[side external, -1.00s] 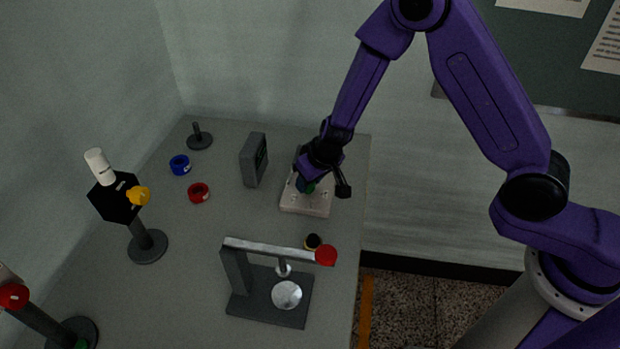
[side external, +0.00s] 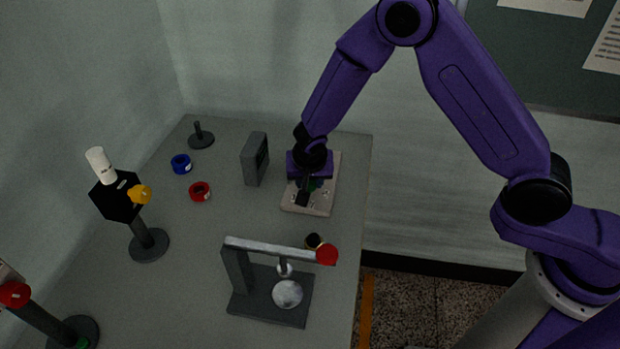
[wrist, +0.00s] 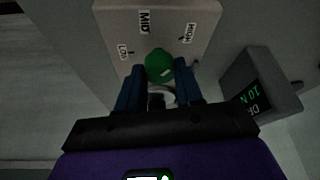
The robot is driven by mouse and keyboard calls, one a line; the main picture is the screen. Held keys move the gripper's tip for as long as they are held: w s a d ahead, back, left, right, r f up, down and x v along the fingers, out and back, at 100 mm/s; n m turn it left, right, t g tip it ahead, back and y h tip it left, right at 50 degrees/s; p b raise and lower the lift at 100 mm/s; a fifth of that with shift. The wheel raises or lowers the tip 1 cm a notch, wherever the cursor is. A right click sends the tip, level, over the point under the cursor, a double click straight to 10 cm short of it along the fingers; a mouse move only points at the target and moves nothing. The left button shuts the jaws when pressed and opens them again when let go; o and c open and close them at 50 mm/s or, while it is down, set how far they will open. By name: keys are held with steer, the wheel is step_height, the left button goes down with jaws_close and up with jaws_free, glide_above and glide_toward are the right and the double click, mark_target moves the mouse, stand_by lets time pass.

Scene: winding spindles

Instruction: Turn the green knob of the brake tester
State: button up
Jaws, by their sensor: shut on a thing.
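The green knob (wrist: 159,66) sits on the light box of the brake tester (wrist: 177,20), between my two fingers in the wrist view. The panel carries the labels LOW, MID and HIGH. My gripper (wrist: 159,88) is shut on the knob. In the side view my gripper (side external: 304,190) points down over the brake tester (side external: 322,206), and only a little green of the knob (side external: 315,184) shows beside the fingers.
A press with a red-ended lever (side external: 270,250) stands in front. Red (side external: 200,191) and blue (side external: 181,164) rings lie left.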

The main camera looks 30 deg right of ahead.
steer(key=shift+m+g+h, duration=0.4)
steer(key=shift+m+h, duration=0.1)
steer(key=shift+m, duration=1.2)
steer(key=o, duration=1)
steer(key=shift+w, duration=0.1)
steer(key=shift+o, duration=0.2)
steer(key=shift+a, duration=0.1)
steer(key=v, duration=1.7)
steer(key=shift+r, duration=0.2)
steer(key=shift+w+a, duration=0.1)
